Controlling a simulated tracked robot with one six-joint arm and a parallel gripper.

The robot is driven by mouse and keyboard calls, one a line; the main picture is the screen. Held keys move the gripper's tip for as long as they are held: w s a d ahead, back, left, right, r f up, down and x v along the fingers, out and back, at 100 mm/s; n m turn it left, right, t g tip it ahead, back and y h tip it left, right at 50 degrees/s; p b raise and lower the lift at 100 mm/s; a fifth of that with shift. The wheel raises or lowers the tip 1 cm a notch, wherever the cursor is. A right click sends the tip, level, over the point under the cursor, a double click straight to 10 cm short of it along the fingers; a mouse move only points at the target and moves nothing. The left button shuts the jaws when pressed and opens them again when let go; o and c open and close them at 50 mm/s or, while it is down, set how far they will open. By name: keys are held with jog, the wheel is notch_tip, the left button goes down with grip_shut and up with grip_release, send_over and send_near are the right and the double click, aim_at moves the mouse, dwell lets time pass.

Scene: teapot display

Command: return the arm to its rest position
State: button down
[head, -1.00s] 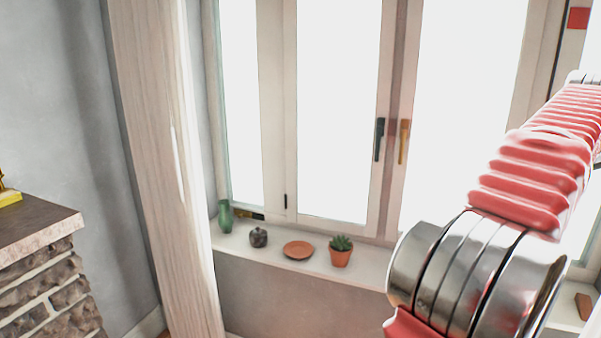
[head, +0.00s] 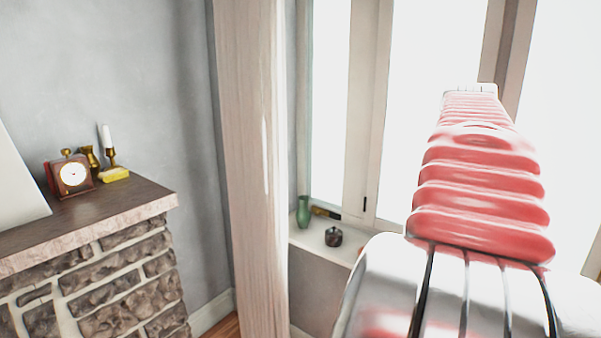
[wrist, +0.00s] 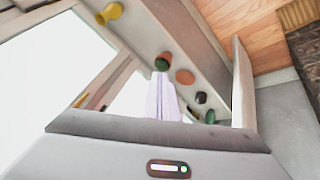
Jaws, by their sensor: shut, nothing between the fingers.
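My red and silver arm (head: 480,190) stretches up and away at the right of the head view. Its far end hides the gripper there. In the wrist view my gripper (wrist: 163,98) shows as pale, lilac-tinted fingers closed together with nothing between them. Beyond it, the window sill and its objects appear steeply tilted, and the fingertips look apart from them.
The sill holds a green vase (head: 303,211), a small dark lidded pot (head: 333,237), a terracotta saucer (wrist: 184,77), a potted plant (wrist: 163,62) and a yellow vase (wrist: 110,13). A stone fireplace (head: 110,275) bearing a clock (head: 73,175) stands left.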

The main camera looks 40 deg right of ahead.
jog(key=w+a+f+n+t+y, duration=0.1)
jog(key=w+a+f+n, duration=0.1)
jog(key=w+a, duration=0.5)
jog(key=w+a+f+n+t, duration=0.1)
jog(key=w+a+f, duration=0.2)
jog(key=a, duration=0.8)
jog(key=w+a+f+n+y, duration=0.1)
jog(key=w+a+f+n, duration=0.1)
jog(key=w+a, duration=0.45)
jog(key=s+a+f+n+y, duration=0.1)
jog(key=a+f, duration=0.3)
jog(key=a, duration=0.5)
jog(key=s+a+f+n+t+y, duration=0.1)
jog(key=s+a+f, duration=0.2)
jog(key=a, duration=0.6)
jog(key=s+a+f+n+y, duration=0.1)
jog(key=s+a+f+y, duration=0.1)
jog(key=a, duration=0.7)
notch_tip(320, 180, down, 3)
jog(key=shift+s+a+r+t, duration=0.1)
jog(key=shift+s+a+t, duration=0.15)
jog(key=shift+s+t, duration=0.2)
jog(key=shift+d, duration=0.1)
